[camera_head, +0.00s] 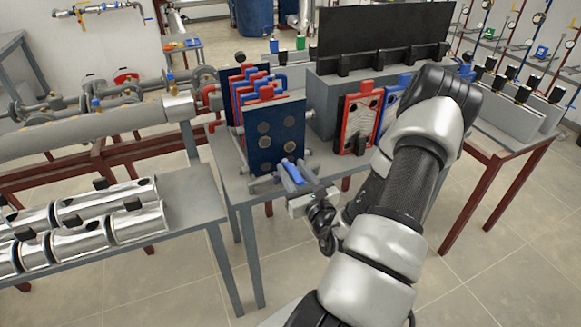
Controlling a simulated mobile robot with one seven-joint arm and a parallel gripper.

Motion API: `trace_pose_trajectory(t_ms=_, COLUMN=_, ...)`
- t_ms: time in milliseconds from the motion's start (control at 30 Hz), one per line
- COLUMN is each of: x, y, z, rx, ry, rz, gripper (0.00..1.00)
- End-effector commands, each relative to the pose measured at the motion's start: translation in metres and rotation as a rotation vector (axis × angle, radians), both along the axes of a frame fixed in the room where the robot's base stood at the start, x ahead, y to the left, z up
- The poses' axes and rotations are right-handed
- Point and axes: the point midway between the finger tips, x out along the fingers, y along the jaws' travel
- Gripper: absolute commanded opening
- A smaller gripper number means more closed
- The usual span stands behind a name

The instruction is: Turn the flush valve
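The plate exchanger (274,140) stands on a grey table, with a dark blue end plate facing me and red and blue plates behind it. At its lower front is a grey pipe fitting with a blue lever handle (292,172), which looks like the flush valve. My gripper (291,188) is right at this handle, reaching in from the lower right. The fingers are small and partly merge with the grey fitting. I cannot tell whether they touch the handle or how far apart they are.
Red and blue framed plates (359,119) stand against a grey box to the right, behind my arm. A large grey pipe (90,132) runs in from the left. Shiny metal cylinders (107,208) lie on the left table (180,192). The floor in front is clear.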

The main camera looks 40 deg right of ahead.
Motion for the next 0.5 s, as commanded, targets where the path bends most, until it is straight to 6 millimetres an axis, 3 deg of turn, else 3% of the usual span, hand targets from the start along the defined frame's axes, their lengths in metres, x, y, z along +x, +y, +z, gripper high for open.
trace_pose_trajectory(t_ms=200, x=0.017, y=-0.004, z=0.000, rx=-0.001, ry=-0.001, rz=0.000, gripper=0.38)
trace_pose_trajectory(t_ms=500, x=0.019, y=-0.004, z=0.000, rx=0.000, ry=0.000, rz=0.000, gripper=0.37)
